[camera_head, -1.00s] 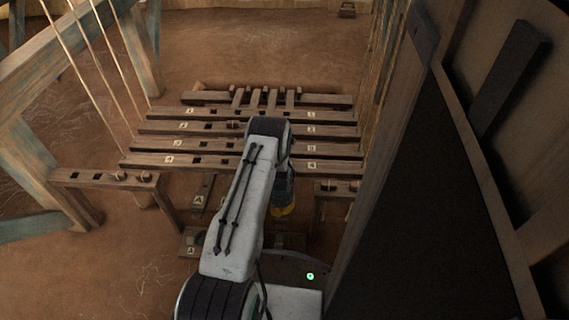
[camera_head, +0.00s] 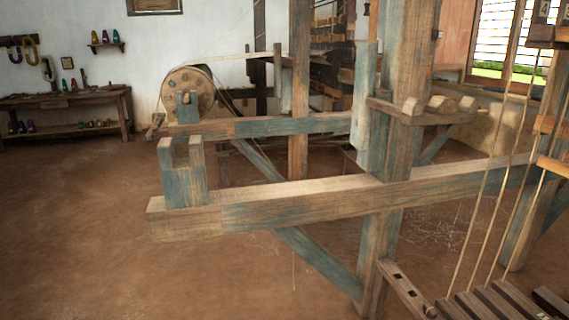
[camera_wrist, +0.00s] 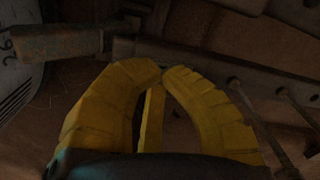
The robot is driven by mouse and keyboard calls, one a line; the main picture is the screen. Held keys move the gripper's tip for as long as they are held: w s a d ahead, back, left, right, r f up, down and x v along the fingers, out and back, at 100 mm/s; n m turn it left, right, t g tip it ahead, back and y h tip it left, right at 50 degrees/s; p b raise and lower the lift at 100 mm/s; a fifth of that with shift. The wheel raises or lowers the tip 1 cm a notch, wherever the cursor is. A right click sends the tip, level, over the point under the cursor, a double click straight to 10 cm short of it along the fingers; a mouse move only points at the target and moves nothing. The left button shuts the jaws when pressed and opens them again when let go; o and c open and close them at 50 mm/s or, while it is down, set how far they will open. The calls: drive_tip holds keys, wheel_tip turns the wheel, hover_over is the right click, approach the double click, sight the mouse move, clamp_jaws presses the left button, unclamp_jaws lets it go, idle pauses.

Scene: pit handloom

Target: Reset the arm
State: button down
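My gripper (camera_wrist: 162,70) shows in the wrist view as two curved yellow fingers whose tips meet near the middle. No object shows between the tips. A narrow yellow strip stands upright between the fingers; I cannot tell what it is. The view is dark. A wooden bar runs behind the fingertips, and a worn greenish block (camera_wrist: 58,42) is at upper left. My arm and gripper are out of the head view.
The loom's timber beam (camera_head: 290,202) crosses the head view, joined to a thick upright post (camera_head: 400,130). Slatted treadles (camera_head: 492,302) are at lower right, with taut cords above. A warp drum (camera_head: 188,92) and a side table (camera_head: 65,97) stand behind. Bare floor lies at left.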

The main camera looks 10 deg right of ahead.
wheel_tip(320, 180, up, 6)
drive_tip(key=p, duration=0.5)
drive_tip(key=shift+d+f, duration=0.15)
drive_tip(key=w+a+r+n+p, duration=0.1)
drive_tip(key=w+r+n+p, duration=0.25)
drive_tip(key=w+r, duration=0.6)
drive_tip(key=w+a+r+n+h+p, duration=0.15)
drive_tip(key=w+r+n+p, duration=0.35)
drive_tip(key=r, duration=0.8)
drive_tip(key=w+a+r+n+y+p, duration=0.1)
drive_tip(key=w+r+p, duration=0.2)
drive_tip(key=w+r, duration=0.65)
drive_tip(key=w+a+r+n+t+p, duration=0.1)
drive_tip(key=w+a+r+n+p, duration=0.2)
drive_tip(key=r, duration=0.4)
drive_tip(key=w+a+r+n+p, duration=0.1)
drive_tip(key=w+a+r, duration=0.1)
drive_tip(key=a+r, duration=0.4)
drive_tip(key=w+a+r+n+t+p, duration=0.15)
drive_tip(key=a+r+n+p, duration=0.65)
drive_tip(key=a+r, duration=1.2)
drive_tip(key=s+a+r+n+p, duration=0.7)
drive_tip(key=s+a+r+p, duration=0.3)
drive_tip(key=a+r, duration=0.3)
drive_tip(key=shift+a+r+n+t, duration=0.15)
drive_tip(key=shift+r+n+t, duration=0.25)
drive_tip(key=shift+r, duration=0.25)
